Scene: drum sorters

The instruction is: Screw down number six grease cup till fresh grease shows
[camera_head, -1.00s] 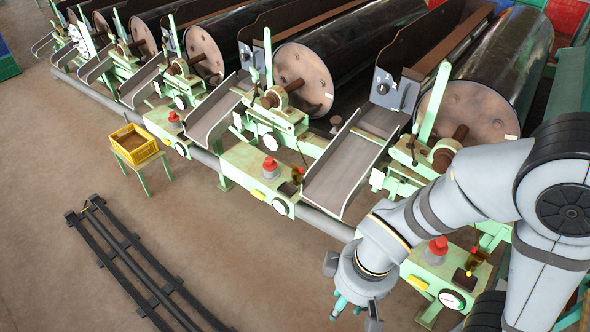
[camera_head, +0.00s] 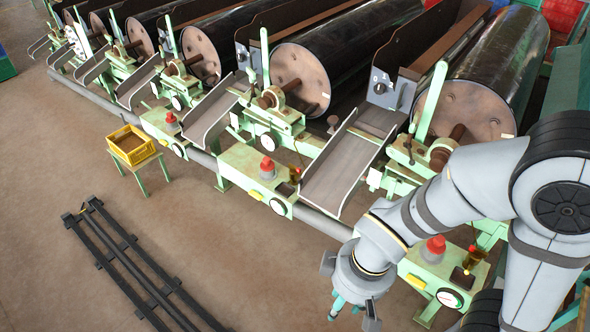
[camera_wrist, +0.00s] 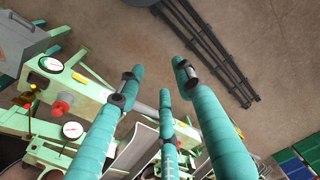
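Each drum sorter has a green end frame with a red-topped fitting and a dial. The nearest red-topped fitting (camera_head: 434,248) sits on the frame beside my arm, with a small amber cup (camera_head: 472,260) to its right. Another red-topped fitting (camera_head: 267,169) is on the frame further left. I cannot read any number that marks cup six. My gripper (camera_head: 355,308) hangs left of and below the nearest frame, apart from it. In the wrist view its teal fingers (camera_wrist: 157,78) are spread and empty. A red-topped fitting (camera_wrist: 62,107) shows left of them there.
Grey sloped chutes (camera_head: 343,170) and a long grey pipe (camera_head: 325,224) run along the sorter row. A yellow crate (camera_head: 151,151) sits on a green stand. A black rail frame (camera_head: 130,270) lies on the floor at lower left. Open floor lies between it and the machines.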

